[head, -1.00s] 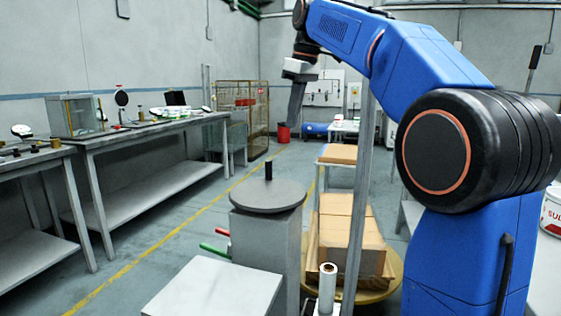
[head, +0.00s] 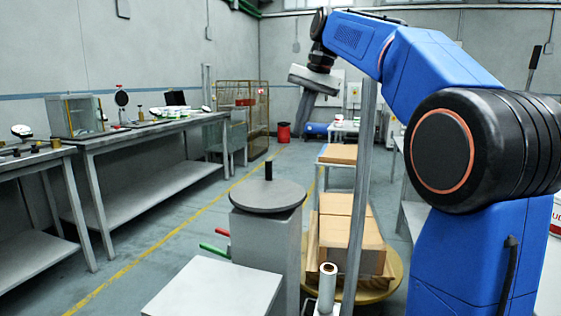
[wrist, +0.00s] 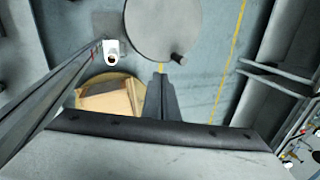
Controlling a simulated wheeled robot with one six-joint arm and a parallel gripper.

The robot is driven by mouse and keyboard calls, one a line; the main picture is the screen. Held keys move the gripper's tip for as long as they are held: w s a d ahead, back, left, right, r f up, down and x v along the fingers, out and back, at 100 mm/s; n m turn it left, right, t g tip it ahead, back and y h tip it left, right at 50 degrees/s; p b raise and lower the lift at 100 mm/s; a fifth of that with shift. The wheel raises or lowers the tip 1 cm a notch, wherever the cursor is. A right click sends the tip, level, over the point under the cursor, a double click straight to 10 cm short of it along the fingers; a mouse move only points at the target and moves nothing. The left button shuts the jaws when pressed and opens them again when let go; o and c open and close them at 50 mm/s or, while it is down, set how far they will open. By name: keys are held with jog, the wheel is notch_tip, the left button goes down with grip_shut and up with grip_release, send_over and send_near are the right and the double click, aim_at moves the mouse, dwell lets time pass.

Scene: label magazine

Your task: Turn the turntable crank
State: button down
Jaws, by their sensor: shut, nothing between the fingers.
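A grey round disc (head: 268,197) lies flat on top of a grey pedestal (head: 262,250). A black upright peg (head: 269,170), which looks like the crank handle, stands on it. In the wrist view the disc (wrist: 160,22) is at the top, with the peg (wrist: 178,57) near its lower right edge. The yellowish turntable (head: 393,284) carries brown boxes (head: 345,233) behind and right of the pedestal. My gripper (head: 304,108) is raised above and beyond the disc, apart from the peg. In the wrist view its fingers (wrist: 160,80) are together and empty.
A thin grey upright post (head: 359,200) stands between the pedestal and my arm. A white roll (head: 327,287) is at its foot. Red (head: 215,232) and green (head: 213,250) handles stick out left of the pedestal. A light grey box top (head: 212,290) is in front. Benches line the left wall.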

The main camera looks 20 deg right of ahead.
jog(key=d+m, duration=0.1)
jog(key=m, duration=0.6)
jog(key=m+y, duration=0.1)
jog(key=m, duration=0.7)
send_over(280, 180)
jog(key=d, duration=0.1)
jog(key=f, duration=1.1)
jog(key=shift+s, duration=0.35)
jog(key=shift+w+a, duration=0.25)
jog(key=shift+a, duration=0.2)
